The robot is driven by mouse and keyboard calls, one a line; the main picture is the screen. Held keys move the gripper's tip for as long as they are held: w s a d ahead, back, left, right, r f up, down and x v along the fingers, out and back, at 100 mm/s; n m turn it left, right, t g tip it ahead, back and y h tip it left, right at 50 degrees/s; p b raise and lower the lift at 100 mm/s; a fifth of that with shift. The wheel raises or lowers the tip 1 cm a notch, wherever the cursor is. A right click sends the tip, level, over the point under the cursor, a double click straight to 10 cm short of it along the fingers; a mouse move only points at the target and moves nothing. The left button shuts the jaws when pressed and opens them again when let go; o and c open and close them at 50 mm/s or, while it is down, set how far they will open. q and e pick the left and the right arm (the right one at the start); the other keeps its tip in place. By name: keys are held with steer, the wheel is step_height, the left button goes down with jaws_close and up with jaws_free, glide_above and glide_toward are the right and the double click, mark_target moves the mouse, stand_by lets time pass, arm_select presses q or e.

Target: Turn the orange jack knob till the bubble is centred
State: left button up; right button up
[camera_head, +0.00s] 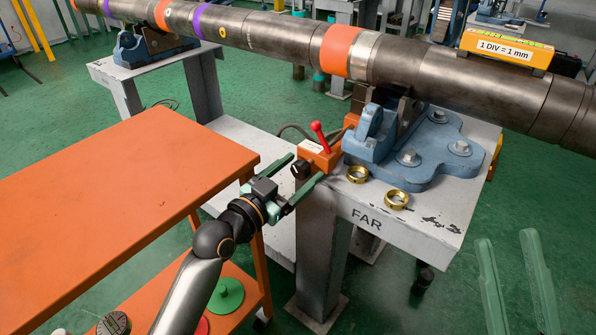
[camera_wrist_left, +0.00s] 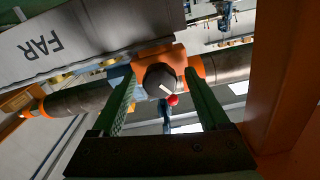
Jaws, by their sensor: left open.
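The orange jack (camera_head: 320,156) sits at the left edge of the FAR stand, under the pipe, with a red-tipped lever on top. Its dark round knob (camera_head: 300,169) faces my left gripper (camera_head: 307,167). In the left wrist view the knob (camera_wrist_left: 160,80) has a white mark and lies between the two green fingers, which stand apart on either side. I cannot tell whether they touch it. The orange level (camera_head: 506,48), labelled "1 DIV = 1 mm", rests on the pipe; its bubble is too small to read. My right gripper's (camera_head: 506,236) green fingers are apart and empty at lower right.
The long pipe (camera_head: 283,38) lies in blue vises (camera_head: 425,150). Two brass rings (camera_head: 396,199) lie on the FAR stand (camera_head: 430,222). An orange table (camera_head: 110,190) fills the left, close to my left arm. Green floor is open at lower right.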

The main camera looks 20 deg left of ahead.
arm_select(q)
steer(key=shift+c, duration=0.3)
jaws_close()
stand_by(0.3)
